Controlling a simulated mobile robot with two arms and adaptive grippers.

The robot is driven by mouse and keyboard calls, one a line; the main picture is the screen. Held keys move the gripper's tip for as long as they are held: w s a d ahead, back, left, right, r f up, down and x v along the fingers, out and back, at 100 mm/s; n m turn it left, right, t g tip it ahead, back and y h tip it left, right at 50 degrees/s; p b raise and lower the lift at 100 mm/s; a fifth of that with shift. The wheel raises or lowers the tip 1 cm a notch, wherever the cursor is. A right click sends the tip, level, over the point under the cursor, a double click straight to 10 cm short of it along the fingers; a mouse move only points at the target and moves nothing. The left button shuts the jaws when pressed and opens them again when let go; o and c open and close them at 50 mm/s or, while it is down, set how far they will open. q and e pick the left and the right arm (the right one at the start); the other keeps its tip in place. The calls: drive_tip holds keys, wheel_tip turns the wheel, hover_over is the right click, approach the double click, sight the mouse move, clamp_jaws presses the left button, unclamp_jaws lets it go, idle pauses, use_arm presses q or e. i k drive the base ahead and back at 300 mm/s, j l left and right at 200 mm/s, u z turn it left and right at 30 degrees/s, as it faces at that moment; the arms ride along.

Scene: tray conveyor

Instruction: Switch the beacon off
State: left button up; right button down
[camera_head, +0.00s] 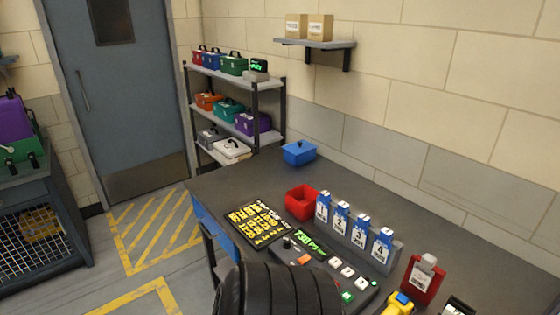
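I see nothing that I can clearly make out as a beacon. A dark control panel (322,276) lies on the desk, with a lit green display (310,240), a black knob (287,242), an orange button (303,259), several white buttons (347,272) and a green button (347,296). The labels are too small to read. A black ribbed shape at the bottom centre hides the panel's near left part. Neither of my grippers is in view.
On the desk (450,220) are a board with yellow marks (258,221), a red bin (301,202), a blue box (299,153), numbered blue tags (340,218) on a grey rack, a red tagged item (422,280) and a yellow device (398,303). A shelf rack (236,77) holds several cases.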

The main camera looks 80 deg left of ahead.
sight(306, 258)
drive_tip(key=u, duration=2.3)
